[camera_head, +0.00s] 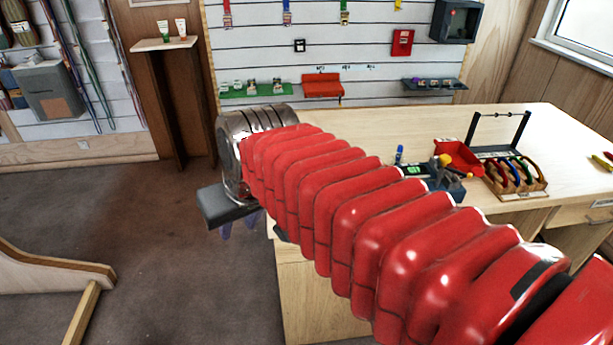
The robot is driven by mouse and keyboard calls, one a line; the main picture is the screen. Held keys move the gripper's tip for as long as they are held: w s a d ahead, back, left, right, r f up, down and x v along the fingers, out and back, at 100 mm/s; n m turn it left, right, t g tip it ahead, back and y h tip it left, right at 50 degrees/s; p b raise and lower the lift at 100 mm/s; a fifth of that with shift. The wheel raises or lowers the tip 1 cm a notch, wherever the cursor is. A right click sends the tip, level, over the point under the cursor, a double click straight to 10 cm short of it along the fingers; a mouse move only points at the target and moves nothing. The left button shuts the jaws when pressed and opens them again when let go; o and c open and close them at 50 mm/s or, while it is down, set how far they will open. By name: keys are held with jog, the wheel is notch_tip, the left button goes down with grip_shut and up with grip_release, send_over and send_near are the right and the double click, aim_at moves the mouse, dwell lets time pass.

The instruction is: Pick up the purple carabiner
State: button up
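My gripper (238,224) is at the end of my red arm, left of the bench and over the dark floor. Its grey body shows, with small purple-blue parts hanging below it. I cannot tell whether these are fingers or something held, nor whether the gripper is open or shut. A wooden rack (541,188) on the right of the bench holds several coloured carabiners (512,172) in a row. They are too small to make out a purple one for certain. My gripper is far from this rack.
The wooden bench (555,130) spans the right side. A red bin (458,158), a dark bar stand (500,130) and small tools crowd around the rack. My arm hides part of the bench. Wooden framing (50,262) stands lower left; the floor between is clear.

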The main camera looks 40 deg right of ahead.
jog(key=w+d+r+m, duration=0.3)
jog(key=w+d, duration=0.7)
jog(key=d, duration=0.4)
jog(key=w+d+m, duration=0.2)
jog(key=w+d, duration=0.1)
jog(key=d, duration=1.4)
jog(key=shift+d+f+m+h, duration=0.3)
jog(key=shift+d+m, duration=0.05)
jog(key=shift+m, duration=0.05)
jog(key=shift+f, duration=0.1)
jog(key=x, duration=0.8)
jog(key=shift+f, duration=0.25)
jog(key=shift+f, duration=0.1)
jog(key=shift+x, duration=2.5)
jog(key=shift+s, duration=0.2)
